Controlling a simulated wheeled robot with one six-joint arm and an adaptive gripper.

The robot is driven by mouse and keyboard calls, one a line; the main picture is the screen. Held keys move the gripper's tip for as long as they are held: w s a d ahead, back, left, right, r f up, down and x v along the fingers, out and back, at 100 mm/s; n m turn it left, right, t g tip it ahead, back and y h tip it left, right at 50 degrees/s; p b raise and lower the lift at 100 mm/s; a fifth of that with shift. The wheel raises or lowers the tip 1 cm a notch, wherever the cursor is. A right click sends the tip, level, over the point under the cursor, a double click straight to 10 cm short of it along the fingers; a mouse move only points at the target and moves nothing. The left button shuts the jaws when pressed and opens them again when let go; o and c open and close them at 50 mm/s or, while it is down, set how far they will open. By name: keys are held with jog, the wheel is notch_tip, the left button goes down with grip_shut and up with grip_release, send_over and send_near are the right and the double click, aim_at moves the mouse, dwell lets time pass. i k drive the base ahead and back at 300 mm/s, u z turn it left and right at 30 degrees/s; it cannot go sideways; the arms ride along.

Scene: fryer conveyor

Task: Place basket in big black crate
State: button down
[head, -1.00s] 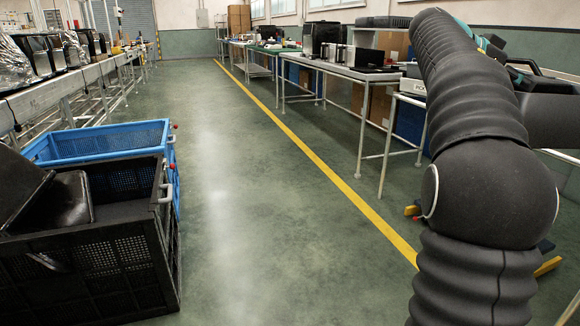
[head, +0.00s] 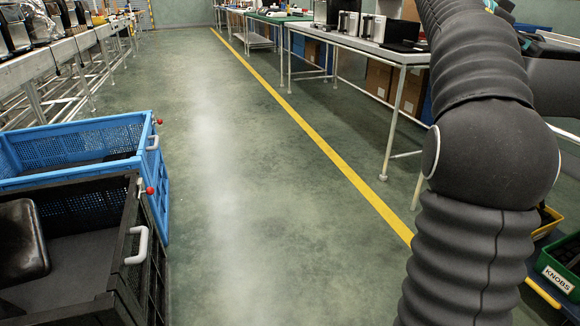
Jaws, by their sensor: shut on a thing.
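The big black crate (head: 128,248) stands on the floor at the lower left, cut off by the picture's edges. It has mesh walls, a light grey handle and a red knob at its corner. A dark, smooth, rounded part (head: 22,240) lies inside it at the left; I cannot tell whether it is a basket. The floor of the crate beside that part is bare. My arm rises on the right side, but my gripper is out of view. No basket held by it can be made out.
A blue crate (head: 80,137) stands directly behind the black crate. A conveyor (head: 55,62) runs along the left. Worktables (head: 365,48) line the right, with a green KNOBS bin (head: 558,279) below at far right. The middle floor (head: 235,190) is clear.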

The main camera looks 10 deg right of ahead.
aim_at(86, 271)
jog(key=i, duration=2.1)
jog(key=u, duration=3.7)
jog(key=i, duration=0.5)
